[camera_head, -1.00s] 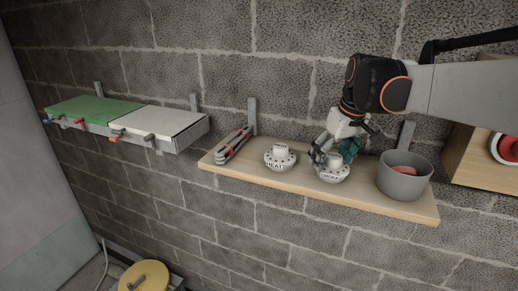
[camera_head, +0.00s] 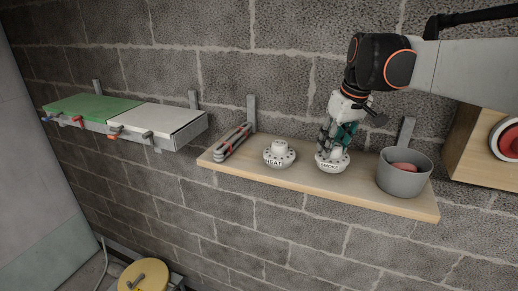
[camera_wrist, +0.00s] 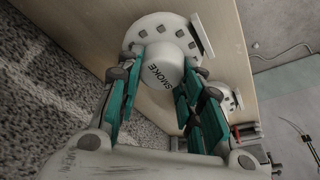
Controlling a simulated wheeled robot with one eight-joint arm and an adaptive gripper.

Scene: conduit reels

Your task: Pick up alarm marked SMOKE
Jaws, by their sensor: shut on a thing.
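The alarm marked SMOKE (camera_head: 331,162) is a round white unit with a raised central cap, on the wooden shelf in the head view. Its word SMOKE reads on the cap in the wrist view (camera_wrist: 160,72). My gripper (camera_head: 335,150) points down over it from above. In the wrist view its teal-padded fingers (camera_wrist: 161,75) stand on both sides of the cap and are shut on it. The alarm looks to be still at shelf level; I cannot tell whether it touches the shelf. A similar white alarm marked HEAT (camera_head: 279,155) sits to the left.
The wooden shelf (camera_head: 385,205) also holds a grey pot (camera_head: 404,182) with a reddish thing inside, close on the right, and grey clamp-like bars (camera_head: 233,143) at the left end. A brick wall stands behind. A wooden box (camera_head: 470,160) is at far right.

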